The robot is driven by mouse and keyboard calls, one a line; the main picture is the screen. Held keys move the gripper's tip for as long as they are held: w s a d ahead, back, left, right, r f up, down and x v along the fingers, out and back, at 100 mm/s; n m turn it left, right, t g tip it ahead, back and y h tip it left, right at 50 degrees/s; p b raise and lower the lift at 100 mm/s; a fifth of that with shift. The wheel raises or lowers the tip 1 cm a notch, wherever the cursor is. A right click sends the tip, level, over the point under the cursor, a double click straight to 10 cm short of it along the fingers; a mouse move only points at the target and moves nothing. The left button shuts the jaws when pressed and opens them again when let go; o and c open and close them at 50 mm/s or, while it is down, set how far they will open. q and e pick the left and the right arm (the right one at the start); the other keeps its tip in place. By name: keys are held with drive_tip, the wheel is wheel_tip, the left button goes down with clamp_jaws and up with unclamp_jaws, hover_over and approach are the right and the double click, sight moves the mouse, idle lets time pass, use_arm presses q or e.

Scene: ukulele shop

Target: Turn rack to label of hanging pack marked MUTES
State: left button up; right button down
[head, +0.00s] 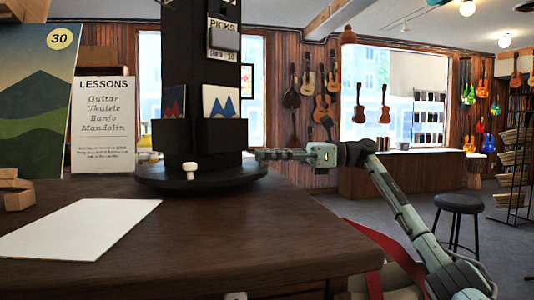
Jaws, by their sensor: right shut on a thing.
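A dark rotating rack (184,85) stands on a round black base (200,178) on the wooden counter. A hanging pack marked PICKS (222,40) faces me on its upper right side. No label reading MUTES can be read in this view. Cards with blue and red peaks sit in the rack's lower box. A white knob (190,164) shows at the front of the base. My right gripper (264,154) reaches in from the right and is shut at the right edge of the rack; its fingertips hide what they hold. My left gripper is out of view.
A flat white sheet (80,228) lies on the counter (240,235), with a small wooden block (18,190) at left. A LESSONS sign (103,125) and a landscape picture (34,95) stand behind. The counter right of the sheet is clear. A stool (458,203) stands beyond.

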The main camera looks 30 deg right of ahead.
drive_tip(key=shift+w+d, duration=0.1)
idle(0.5)
drive_tip(key=c, duration=1.4)
unclamp_jaws()
drive_tip(key=shift+o, duration=0.2)
drive_tip(key=v, duration=1.2)
